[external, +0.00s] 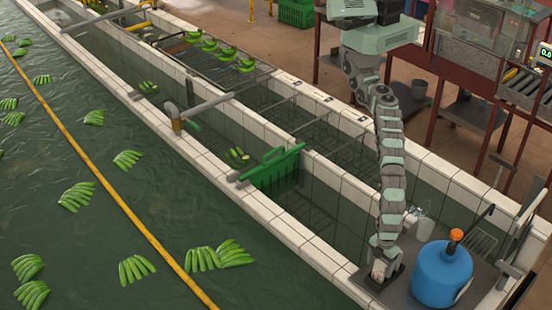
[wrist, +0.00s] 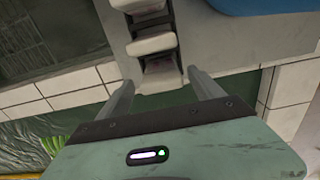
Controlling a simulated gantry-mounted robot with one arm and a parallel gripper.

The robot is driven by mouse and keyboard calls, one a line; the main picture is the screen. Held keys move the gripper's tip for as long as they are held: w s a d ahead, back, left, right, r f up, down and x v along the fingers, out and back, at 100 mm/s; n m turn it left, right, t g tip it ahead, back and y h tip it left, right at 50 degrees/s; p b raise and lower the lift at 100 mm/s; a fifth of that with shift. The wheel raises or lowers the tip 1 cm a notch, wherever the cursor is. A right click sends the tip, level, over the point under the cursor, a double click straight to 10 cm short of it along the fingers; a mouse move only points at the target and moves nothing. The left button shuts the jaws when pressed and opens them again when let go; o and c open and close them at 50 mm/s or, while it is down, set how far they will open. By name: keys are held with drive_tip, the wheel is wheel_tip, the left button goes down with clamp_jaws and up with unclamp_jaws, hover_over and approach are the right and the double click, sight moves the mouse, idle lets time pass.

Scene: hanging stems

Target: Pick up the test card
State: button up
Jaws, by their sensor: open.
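My gripper (external: 384,248) points down at the right end of the tank, over a dark grey ledge.
A blue canister (external: 441,272) with an orange cap stands close right of my gripper; its blue edge also shows in the wrist view (wrist: 262,5). Clear bottles (external: 424,226) stand behind. A white tiled wall (external: 330,262) edges the ledge, with green water and bananas beyond.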

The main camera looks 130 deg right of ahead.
sight(379, 273)
drive_tip(key=shift+s+a+f, duration=0.1)
drive_tip(key=shift+f, duration=1.2)
drive_tip(key=shift+s+f, duration=0.1)
drive_tip(key=shift+f, duration=1.2)
drive_tip(key=shift+c, duration=0.6)
drive_tip(key=c, duration=1.5)
